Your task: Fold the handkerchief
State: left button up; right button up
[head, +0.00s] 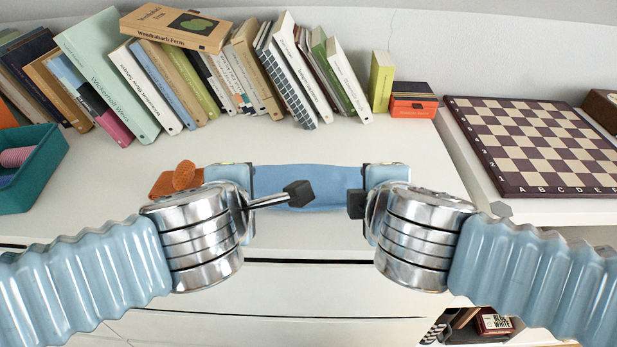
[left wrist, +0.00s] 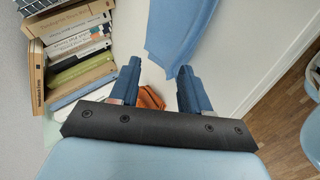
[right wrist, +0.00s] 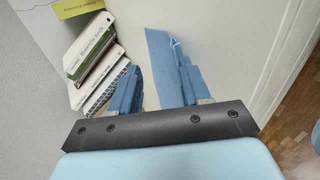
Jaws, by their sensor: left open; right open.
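The handkerchief (head: 312,190) is a blue cloth lying on the white top near its front edge, showing as a band between my two grippers in the head view. My left gripper (left wrist: 157,76) is open, with the cloth (left wrist: 178,28) beyond its fingertips in the left wrist view. My right gripper (right wrist: 160,80) is open, and the cloth (right wrist: 160,58) shows between and beyond its fingers in the right wrist view. I cannot tell whether either gripper touches it. The cloth's ends are partly hidden behind my grippers in the head view.
A row of books (head: 150,90) stands along the back. A teal box (head: 40,170) is at the left, and an orange-brown object (head: 178,181) lies beside my left gripper. A chessboard (head: 545,145) is at the right. The white top (head: 310,145) behind the cloth is clear.

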pick_arm(q)
jog(key=s+r, duration=0.5)
jog(key=r, duration=0.2)
jog(key=shift+s+r, duration=0.2)
pick_arm(e)
jog(key=s+r, duration=0.5)
jog(key=r, duration=0.2)
jog(key=shift+s+r, duration=0.2)
jog(key=shift+r, duration=0.05)
